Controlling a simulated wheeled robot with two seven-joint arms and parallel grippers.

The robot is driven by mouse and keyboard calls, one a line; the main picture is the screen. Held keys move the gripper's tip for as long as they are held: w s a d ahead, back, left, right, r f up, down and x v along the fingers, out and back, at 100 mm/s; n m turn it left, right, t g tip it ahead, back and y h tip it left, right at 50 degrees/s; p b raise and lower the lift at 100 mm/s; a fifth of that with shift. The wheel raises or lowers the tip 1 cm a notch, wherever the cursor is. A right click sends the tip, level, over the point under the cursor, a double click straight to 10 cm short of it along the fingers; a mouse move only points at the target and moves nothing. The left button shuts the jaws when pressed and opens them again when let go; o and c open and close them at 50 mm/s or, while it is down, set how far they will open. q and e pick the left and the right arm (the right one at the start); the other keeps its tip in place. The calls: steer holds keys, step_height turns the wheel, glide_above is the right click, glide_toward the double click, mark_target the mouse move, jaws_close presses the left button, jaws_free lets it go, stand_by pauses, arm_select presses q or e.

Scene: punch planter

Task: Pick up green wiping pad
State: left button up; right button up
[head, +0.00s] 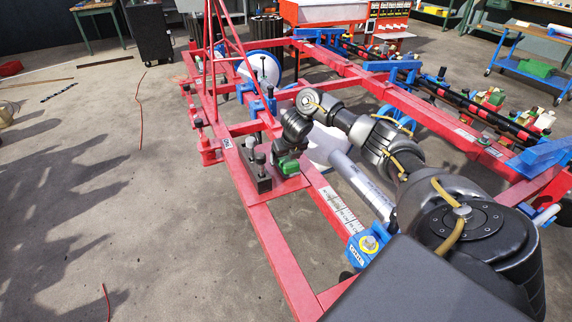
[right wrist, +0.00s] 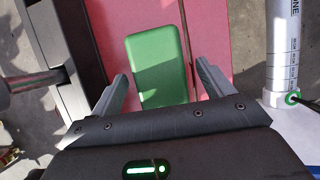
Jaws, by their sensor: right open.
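The green wiping pad (right wrist: 160,65) is a flat rounded rectangle lying on a red plate of the frame in the right wrist view. It also shows as a small green patch (head: 288,166) below my right gripper in the head view. My right gripper (right wrist: 162,85) is open, with one finger on each side of the pad's near end and gaps between fingers and pad. In the head view the right gripper (head: 287,150) points down over the red plate, its fingers mostly hidden. My left gripper is not in view.
A black block with upright knobs (head: 256,165) stands left of the pad. Red frame beams (head: 270,235) surround the plate. Open concrete floor (head: 110,200) lies to the left.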

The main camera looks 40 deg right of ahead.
mark_target(286, 157)
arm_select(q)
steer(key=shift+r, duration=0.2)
arm_select(e)
steer(key=shift+w+f, duration=0.15)
steer(key=shift+f, duration=0.15)
steer(key=shift+d+f, duration=0.1)
steer(key=shift+f, duration=0.15)
steer(key=shift+c, duration=0.4)
steer(key=c, duration=0.9)
steer(key=shift+r, duration=0.1)
steer(key=shift+c, duration=0.2)
